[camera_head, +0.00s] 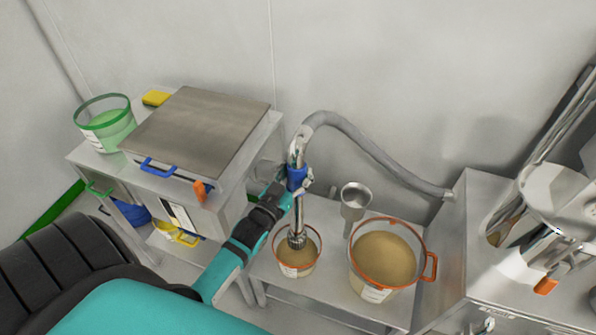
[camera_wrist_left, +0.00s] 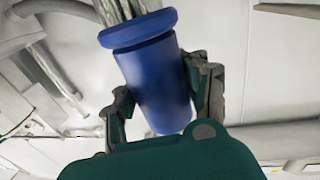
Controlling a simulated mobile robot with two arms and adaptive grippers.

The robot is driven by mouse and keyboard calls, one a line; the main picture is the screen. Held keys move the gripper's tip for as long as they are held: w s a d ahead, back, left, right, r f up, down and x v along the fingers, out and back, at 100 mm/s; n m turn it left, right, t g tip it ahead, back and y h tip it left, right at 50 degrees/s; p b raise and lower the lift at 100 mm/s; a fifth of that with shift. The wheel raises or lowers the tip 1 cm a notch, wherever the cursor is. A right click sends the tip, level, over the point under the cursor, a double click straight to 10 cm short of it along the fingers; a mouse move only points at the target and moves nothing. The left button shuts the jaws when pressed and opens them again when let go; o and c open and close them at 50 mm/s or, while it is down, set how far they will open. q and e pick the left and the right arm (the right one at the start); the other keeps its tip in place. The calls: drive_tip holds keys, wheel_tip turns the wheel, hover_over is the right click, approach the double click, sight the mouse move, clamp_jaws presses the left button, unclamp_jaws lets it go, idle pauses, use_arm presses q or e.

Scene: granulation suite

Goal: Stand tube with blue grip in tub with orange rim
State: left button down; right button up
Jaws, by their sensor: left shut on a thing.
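My left gripper (camera_head: 299,182) is shut on the blue grip (camera_head: 297,174) of the metal tube. The left wrist view shows the blue grip (camera_wrist_left: 155,75) between both fingers. The tube (camera_head: 299,212) hangs nearly upright, its slotted lower end over the mouth of the small tub with an orange rim (camera_head: 281,269). I cannot tell whether the end touches the tan powder inside. A larger tub with an orange rim and side handle (camera_head: 373,293) stands to the right, also holding tan powder. My right gripper is not in view.
A grey hose (camera_head: 360,142) arches from the tube's top to a steel cabinet (camera_head: 453,240) at right. A metal scoop (camera_head: 354,200) stands behind the tubs on the low steel table (camera_head: 330,285). A green-rimmed tub (camera_head: 106,128) and yellow sponge (camera_head: 156,98) sit at left.

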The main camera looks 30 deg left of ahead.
use_arm(q)
wheel_tip(320, 180, down, 4)
drive_tip(key=b, duration=0.3)
drive_tip(key=shift+r, duration=0.15)
drive_tip(key=shift+f+b, duration=2.9)
drive_tip(key=shift+f, duration=1.55)
drive_tip(key=c, duration=0.7)
unclamp_jaws()
drive_tip(key=shift+o, duration=0.9)
drive_tip(key=shift+s+f, duration=0.1)
drive_tip(key=shift+f, duration=0.05)
approach(293, 209)
drive_tip(key=shift+w, duration=0.45)
